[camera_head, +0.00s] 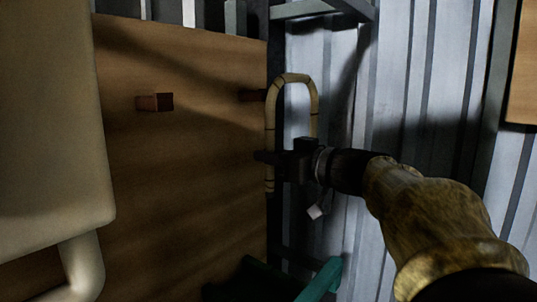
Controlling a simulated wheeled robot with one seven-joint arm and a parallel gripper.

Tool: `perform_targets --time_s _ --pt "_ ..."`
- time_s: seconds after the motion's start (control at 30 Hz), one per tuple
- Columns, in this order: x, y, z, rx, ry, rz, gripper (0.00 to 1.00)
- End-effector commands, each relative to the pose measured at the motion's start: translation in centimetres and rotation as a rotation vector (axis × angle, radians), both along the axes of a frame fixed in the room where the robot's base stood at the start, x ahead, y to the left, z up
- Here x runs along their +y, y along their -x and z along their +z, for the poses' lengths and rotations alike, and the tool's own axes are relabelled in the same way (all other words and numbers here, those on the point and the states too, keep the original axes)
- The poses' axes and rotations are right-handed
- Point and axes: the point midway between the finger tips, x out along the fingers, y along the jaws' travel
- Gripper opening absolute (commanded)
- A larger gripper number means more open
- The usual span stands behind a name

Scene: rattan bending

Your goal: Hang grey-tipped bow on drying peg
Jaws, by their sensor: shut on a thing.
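The bow (294,78) is a tan rattan rod bent into an upside-down U with thin dark bands. My black gripper (267,158) reaches in from the right and is shut on the bow's lower part; which leg it grips is hard to tell. A pale grey tip (316,211) shows below the gripper, in line with the right leg. One reddish-brown peg (252,95) sits at the board's right edge, beside the bow's left leg below the arch. I cannot tell whether they touch. Another peg (155,102) on the board is bare.
The brown wooden board (180,190) stands at left centre. A cream-coloured rounded body (50,120) fills the left side. Green bars (320,282) stand low in the middle. A corrugated metal wall (405,90) is behind, with a grey frame (300,9) above.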

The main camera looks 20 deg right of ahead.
Motion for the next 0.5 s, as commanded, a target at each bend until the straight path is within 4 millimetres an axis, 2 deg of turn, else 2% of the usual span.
perform_targets --time_s 0.5 --pt "0.71 -0.85 -0.18 0.0 0.0 0.004 0.0"
